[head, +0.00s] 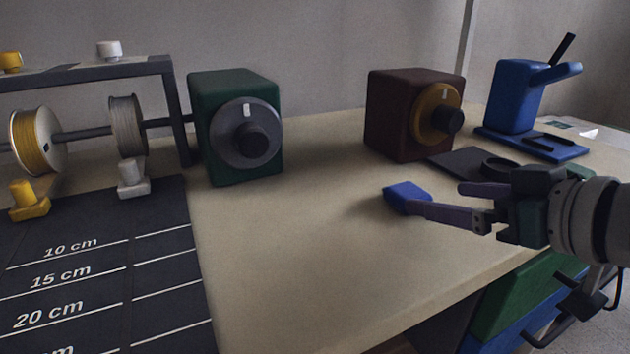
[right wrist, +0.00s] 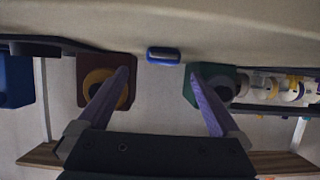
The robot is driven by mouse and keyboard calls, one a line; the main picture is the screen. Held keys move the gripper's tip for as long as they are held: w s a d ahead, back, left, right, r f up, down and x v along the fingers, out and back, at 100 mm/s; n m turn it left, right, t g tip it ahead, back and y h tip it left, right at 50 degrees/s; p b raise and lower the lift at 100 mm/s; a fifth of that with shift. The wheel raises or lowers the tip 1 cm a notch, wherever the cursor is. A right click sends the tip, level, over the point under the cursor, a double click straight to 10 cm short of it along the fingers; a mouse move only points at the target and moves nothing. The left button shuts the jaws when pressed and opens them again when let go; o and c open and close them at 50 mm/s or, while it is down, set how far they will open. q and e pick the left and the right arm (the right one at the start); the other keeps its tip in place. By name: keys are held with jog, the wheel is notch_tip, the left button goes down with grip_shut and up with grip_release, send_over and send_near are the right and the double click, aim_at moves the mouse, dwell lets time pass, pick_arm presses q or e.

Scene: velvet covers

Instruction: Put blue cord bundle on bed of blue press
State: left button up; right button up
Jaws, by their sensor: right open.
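The blue cord bundle (head: 403,195) is a small blue block-like piece on the beige table, left of my right gripper (head: 438,198). In the right wrist view the blue cord bundle (right wrist: 163,55) shows ahead, between the lines of the two fingers. My right gripper (right wrist: 159,75) is open and empty, its purple fingers pointing at the bundle. In the head view one fingertip overlaps the bundle's edge; I cannot tell whether they touch. The blue press (head: 515,97) stands at the back right, with its flat blue bed (head: 560,150) low in front. My left gripper is not in view.
A brown box with an orange dial (head: 385,115) stands behind the bundle. A green box with a grey dial (head: 235,100) is further left. A dark plate (head: 460,163) lies before the press. A black measuring mat (head: 100,255) and spool rack (head: 90,72) are left. The table's middle is clear.

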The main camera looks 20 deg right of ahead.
aim_at(414, 194)
jog(key=shift+b+x, duration=0.85)
jog(key=shift+x, duration=1.9)
jog(key=shift+a, duration=0.2)
jog(key=c, duration=1.6)
